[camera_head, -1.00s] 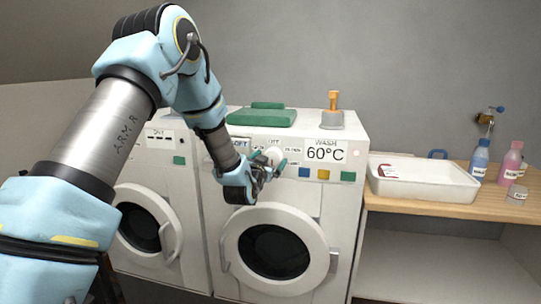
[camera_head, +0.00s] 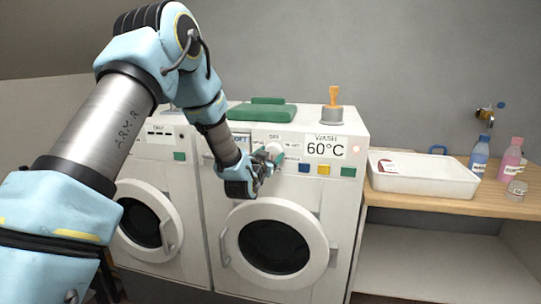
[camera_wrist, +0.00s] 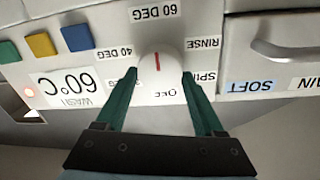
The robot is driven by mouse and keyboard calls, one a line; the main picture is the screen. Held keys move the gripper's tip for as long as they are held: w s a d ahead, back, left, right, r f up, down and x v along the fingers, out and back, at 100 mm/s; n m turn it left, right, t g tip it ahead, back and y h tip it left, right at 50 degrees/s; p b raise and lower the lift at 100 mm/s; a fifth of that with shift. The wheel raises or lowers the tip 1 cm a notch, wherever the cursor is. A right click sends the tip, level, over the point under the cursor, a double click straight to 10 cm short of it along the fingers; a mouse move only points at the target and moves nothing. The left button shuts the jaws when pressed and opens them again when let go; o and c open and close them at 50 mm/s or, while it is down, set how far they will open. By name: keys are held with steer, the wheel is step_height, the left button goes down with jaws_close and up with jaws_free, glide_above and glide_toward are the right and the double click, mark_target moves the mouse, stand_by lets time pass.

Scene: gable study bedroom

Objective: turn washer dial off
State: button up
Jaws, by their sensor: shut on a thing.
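The washer dial (camera_wrist: 158,72) is a round white knob on the washer's front panel, with a red mark. In the wrist view, which is upside down, the mark points at the 60 DEG label (camera_wrist: 156,12). The OFF label (camera_wrist: 166,93) is on the opposite side of the dial. My gripper (camera_wrist: 162,75) has its green fingers on either side of the dial and is shut on it. In the head view, the dial (camera_head: 274,149) is partly hidden by my gripper (camera_head: 268,158).
The washer (camera_head: 313,205) has a round door below the panel. A second machine (camera_head: 165,220) stands at its left. A white tray (camera_head: 424,185) and bottles stand on the wooden counter at right.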

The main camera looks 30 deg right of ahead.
steer(key=shift+c, duration=1.1)
steer(key=shift+f+b, duration=0.15)
steer(key=shift+b, duration=0.3)
